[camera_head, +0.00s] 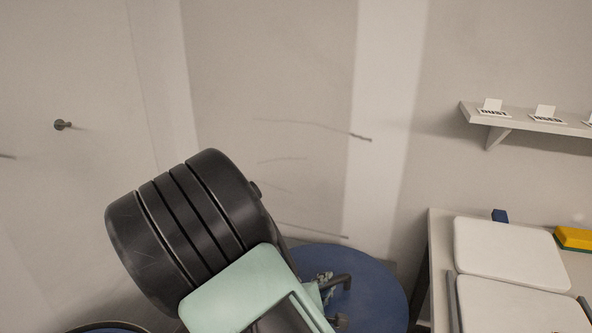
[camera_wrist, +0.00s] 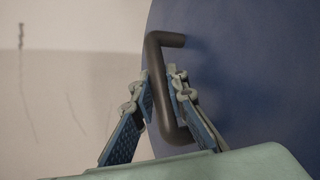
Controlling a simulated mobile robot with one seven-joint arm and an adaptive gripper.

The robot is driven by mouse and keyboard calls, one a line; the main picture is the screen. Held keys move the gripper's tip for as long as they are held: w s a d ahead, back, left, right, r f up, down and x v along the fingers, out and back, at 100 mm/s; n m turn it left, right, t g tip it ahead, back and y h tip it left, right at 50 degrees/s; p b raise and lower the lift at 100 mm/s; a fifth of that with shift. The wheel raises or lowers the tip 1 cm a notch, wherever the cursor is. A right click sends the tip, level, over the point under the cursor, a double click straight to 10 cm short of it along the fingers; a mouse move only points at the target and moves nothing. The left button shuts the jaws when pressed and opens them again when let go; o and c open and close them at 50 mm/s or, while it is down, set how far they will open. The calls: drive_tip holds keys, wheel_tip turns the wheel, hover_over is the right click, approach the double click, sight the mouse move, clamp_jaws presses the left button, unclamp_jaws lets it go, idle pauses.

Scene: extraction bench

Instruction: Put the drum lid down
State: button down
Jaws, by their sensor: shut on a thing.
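The drum lid (camera_head: 375,293) is a blue disc with a dark bent bar handle (camera_head: 345,281). In the head view it shows behind and below my arm, left of the bench, and its lower left part is hidden. In the wrist view the lid (camera_wrist: 255,80) fills the right side, with its handle (camera_wrist: 160,85) between my fingers. My gripper (camera_wrist: 163,97) is shut on this handle; its fingertips also show in the head view (camera_head: 328,283). What lies under the lid is not visible, so I cannot tell whether it hangs or rests.
A dark round rim with blue (camera_head: 108,328) shows at the bottom left edge, mostly cut off. A bench (camera_head: 440,255) at right carries white pads (camera_head: 505,250), a yellow block (camera_head: 574,238) and a blue block (camera_head: 500,215). A shelf (camera_head: 535,124) with labels and a peg (camera_head: 62,125) are on the walls.

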wheel_tip(320, 180, up, 14)
drive_tip(key=p, duration=1.4)
drive_tip(key=w+d+n+t+y+b, duration=0.2)
drive_tip(key=w+d+n+y+b, duration=0.3)
drive_tip(key=w+b, duration=0.7)
wheel_tip(320, 180, up, 22)
drive_tip(key=s+a+y+p, duration=0.1)
drive_tip(key=s+p, duration=0.1)
drive_tip(key=p, duration=1.6)
drive_tip(key=shift+s+n, duration=0.3)
drive_tip(key=shift+s, duration=0.05)
drive_tip(key=shift+r, duration=0.1)
drive_tip(key=shift+s+a, duration=0.15)
drive_tip(key=shift+a, duration=0.05)
